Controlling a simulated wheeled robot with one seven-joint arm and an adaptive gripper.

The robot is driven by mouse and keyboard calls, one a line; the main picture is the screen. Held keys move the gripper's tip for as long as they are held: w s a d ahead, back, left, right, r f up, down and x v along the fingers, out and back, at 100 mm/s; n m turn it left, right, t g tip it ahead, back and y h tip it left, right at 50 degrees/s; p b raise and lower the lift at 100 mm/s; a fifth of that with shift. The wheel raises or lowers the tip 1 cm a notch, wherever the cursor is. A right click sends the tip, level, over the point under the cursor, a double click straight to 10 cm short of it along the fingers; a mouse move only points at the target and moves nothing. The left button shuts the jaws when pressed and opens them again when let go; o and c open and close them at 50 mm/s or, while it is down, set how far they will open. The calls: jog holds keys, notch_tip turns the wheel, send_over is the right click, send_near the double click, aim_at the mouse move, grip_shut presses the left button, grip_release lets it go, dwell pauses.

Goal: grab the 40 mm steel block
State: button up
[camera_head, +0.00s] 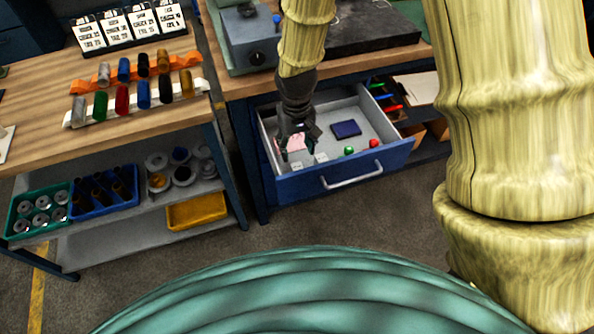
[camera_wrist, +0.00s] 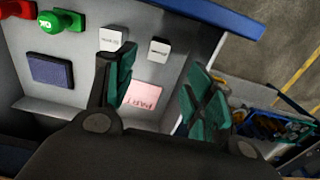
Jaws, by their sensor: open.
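Two small pale grey blocks stand in the open drawer (camera_head: 335,182), near its front wall. In the wrist view one block (camera_wrist: 112,38) is left and the other (camera_wrist: 159,48) is right; both carry dark marks too small to read, so I cannot tell which is 40 mm. They also show in the head view, one left (camera_head: 297,163) and one right (camera_head: 321,157). My gripper (camera_head: 296,145) is over the drawer's left part. In the wrist view my gripper (camera_wrist: 162,68) is open and empty, its green fingers apart, with the blocks beyond the fingertips.
A pink note (camera_wrist: 142,95) lies between the fingers in the wrist view. A dark blue pad (camera_head: 346,129), a green stamp (camera_head: 349,150) and a red stamp (camera_head: 374,143) share the drawer. The drawer walls rise close around my gripper. A shelved bench (camera_head: 150,130) stands left.

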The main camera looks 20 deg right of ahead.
aim_at(297, 166)
jog(key=shift+a+f+p, duration=0.15)
jog(key=shift+f+p, duration=0.15)
jog(key=shift+f, duration=2.3)
jog(key=shift+d+f+p, duration=0.2)
jog(key=shift+f+p, duration=0.1)
jog(key=shift+f, duration=0.7)
jog(key=shift+f+p, duration=0.3)
jog(key=shift+f, duration=1.35)
grip_shut()
